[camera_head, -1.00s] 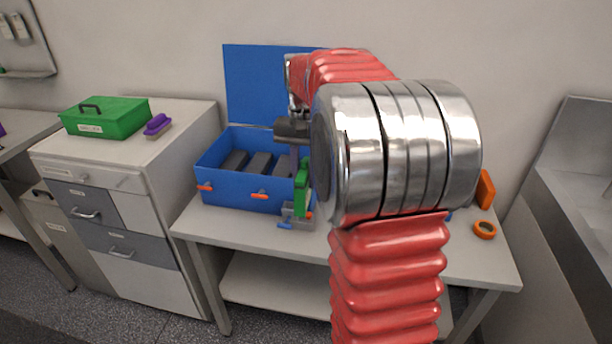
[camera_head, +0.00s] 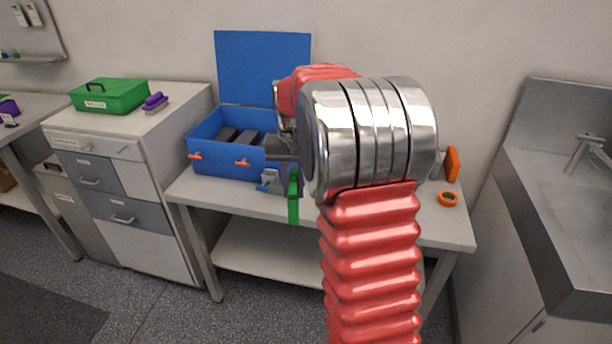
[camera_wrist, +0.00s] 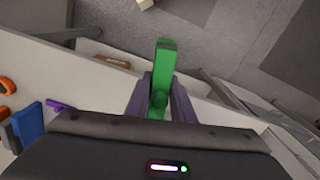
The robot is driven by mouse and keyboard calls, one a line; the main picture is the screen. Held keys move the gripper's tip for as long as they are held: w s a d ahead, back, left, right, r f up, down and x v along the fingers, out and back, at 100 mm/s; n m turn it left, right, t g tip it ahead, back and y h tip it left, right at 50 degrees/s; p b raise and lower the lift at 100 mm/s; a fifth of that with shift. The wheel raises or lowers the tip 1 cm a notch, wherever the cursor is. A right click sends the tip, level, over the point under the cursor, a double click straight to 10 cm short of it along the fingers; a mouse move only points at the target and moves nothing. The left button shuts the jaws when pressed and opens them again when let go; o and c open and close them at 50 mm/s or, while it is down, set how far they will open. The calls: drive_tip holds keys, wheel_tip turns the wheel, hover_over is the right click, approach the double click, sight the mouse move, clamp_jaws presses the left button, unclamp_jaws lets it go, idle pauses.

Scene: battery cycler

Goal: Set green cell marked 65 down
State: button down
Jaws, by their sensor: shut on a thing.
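The green cell (camera_head: 293,203) is a slim upright block held at the front edge of the table, apart from the table top as far as I can tell. It also shows in the wrist view (camera_wrist: 162,62), sticking out between the jaws with floor behind its far end. No number is readable on it. My gripper (camera_wrist: 160,98) is shut on the cell. In the head view my arm hides most of the gripper.
A small grey holder with blue parts (camera_head: 268,180) stands on the table (camera_head: 235,199), left of the cell. Behind it is an open blue case (camera_head: 222,168) with dark slots. An orange ring (camera_head: 447,199) and orange block (camera_head: 452,164) lie right. A drawer cabinet (camera_head: 122,170) stands left.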

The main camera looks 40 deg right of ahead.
drive_tip(key=s+a+f+n, duration=0.1)
drive_tip(key=a+f+n, duration=0.6)
drive_tip(key=a+f, duration=1.4)
wheel_tip(320, 180, down, 4)
drive_tip(key=shift+s+a+r, duration=0.25)
drive_tip(key=shift+s+a, duration=0.05)
drive_tip(key=shift+a, duration=0.1)
